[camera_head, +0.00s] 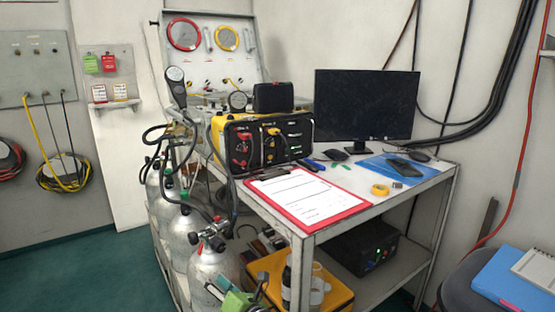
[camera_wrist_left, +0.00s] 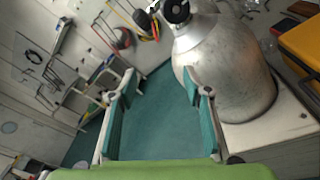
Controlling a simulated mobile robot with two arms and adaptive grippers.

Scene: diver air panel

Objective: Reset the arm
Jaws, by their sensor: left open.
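My left gripper (camera_head: 236,294) shows at the bottom edge of the head view, low in front of the nearest gas cylinder (camera_head: 208,264). In the left wrist view its two teal-padded fingers (camera_wrist_left: 156,85) are spread wide with nothing between them. Bare green floor (camera_wrist_left: 155,125) shows through the gap. The silver cylinder (camera_wrist_left: 238,85) stands just beyond and beside the right-hand finger; whether they touch I cannot tell. My right gripper is not in view.
A metal table (camera_head: 445,172) holds a yellow-and-black air panel (camera_head: 262,142), a red clipboard (camera_head: 308,197) and a monitor (camera_head: 365,103). A yellow case (camera_head: 333,293) sits low beneath it. Several cylinders with hoses line its left side. The floor (camera_head: 95,280) at left is clear.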

